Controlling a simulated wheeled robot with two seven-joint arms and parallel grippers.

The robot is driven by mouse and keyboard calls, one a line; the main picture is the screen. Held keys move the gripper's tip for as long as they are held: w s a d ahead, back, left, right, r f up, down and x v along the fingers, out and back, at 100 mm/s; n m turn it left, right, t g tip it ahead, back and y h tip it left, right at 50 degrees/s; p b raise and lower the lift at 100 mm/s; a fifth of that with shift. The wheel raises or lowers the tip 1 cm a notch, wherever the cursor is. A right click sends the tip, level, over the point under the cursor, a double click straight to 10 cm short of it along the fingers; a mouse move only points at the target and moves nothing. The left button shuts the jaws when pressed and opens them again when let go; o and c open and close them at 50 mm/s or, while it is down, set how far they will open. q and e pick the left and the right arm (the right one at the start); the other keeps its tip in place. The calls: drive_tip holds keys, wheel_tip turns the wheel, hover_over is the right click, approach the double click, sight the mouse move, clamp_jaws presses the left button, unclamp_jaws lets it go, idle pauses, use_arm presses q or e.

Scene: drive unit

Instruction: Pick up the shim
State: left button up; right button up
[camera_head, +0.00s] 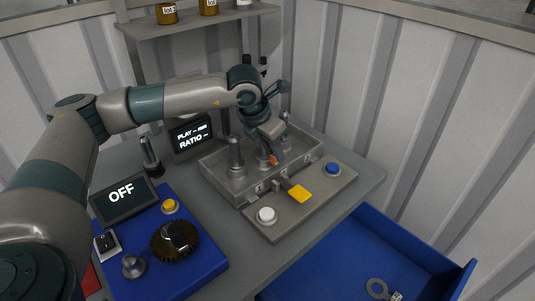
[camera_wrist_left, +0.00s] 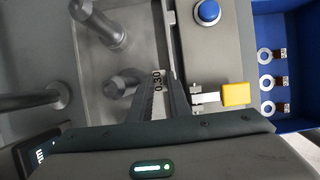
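My left gripper (camera_head: 268,150) points down over the grey metal housing in the head view. In the left wrist view its two dark fingers (camera_wrist_left: 163,82) lie close together, with a small tag marked 0.30 (camera_wrist_left: 157,81) between their tips. The tag belongs to the shim and shows as a small orange piece (camera_head: 273,160) at the fingertips in the head view. The gripper looks shut on this tag. The shim's ring is not clearly seen. It is inside or just above the open housing (camera_head: 222,175), among metal posts. My right gripper is not in view.
A yellow-tipped lever (camera_head: 300,193), a white button (camera_head: 266,215) and a blue button (camera_head: 333,169) sit in front of the housing. The blue drawer (camera_head: 330,275) holds several tagged rings (camera_wrist_left: 265,82). A blue panel with a dark gear (camera_head: 176,240) stands left.

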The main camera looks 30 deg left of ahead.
use_arm(q)
drive_tip(key=shift+r, duration=0.1)
clamp_jaws()
